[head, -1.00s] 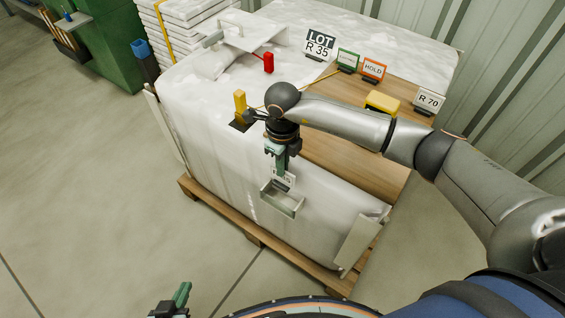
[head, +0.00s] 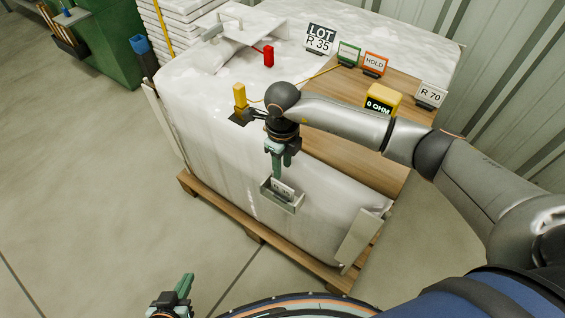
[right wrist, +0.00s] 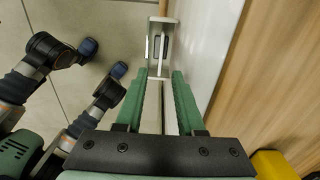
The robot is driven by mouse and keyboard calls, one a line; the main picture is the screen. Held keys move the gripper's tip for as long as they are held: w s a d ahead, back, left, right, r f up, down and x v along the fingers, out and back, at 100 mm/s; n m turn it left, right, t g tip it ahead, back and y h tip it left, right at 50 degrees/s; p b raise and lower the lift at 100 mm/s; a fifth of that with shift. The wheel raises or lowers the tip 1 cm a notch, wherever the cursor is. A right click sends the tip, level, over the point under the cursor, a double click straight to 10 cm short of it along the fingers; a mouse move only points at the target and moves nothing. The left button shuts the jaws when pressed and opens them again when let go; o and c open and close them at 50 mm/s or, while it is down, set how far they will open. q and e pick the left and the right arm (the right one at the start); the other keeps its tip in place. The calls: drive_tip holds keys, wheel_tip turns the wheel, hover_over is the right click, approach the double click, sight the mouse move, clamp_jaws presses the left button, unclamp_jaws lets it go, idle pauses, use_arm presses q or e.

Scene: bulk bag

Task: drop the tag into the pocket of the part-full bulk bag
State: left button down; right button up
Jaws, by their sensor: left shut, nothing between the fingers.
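The white tag (head: 283,190), with dark lettering, sits in the pocket (head: 294,207), a grey open-topped holder on the front side of the white bulk bag (head: 225,155). The tag's upper part shows above the rim; its lower part is hidden. My right gripper (head: 280,172) points down just above the tag, apart from it. In the right wrist view its green fingers (right wrist: 159,85) are spread with nothing held, and the pocket (right wrist: 149,47) lies beyond their tips. My left gripper (head: 184,285) is shut and empty at the bottom, away from the bag.
The bag stands on a wooden pallet (head: 215,209). On top are a LOT R 35 sign (head: 319,39), a HOLD sign (head: 374,64), an R 70 sign (head: 431,94), a yellow 0 OHM box (head: 383,101) and a red clip (head: 268,56). Open floor lies left.

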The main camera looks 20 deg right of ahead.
drive_tip(key=shift+r, duration=0.1)
wheel_tip(320, 180, up, 12)
drive_tip(key=shift+r, duration=0.2)
idle(0.3)
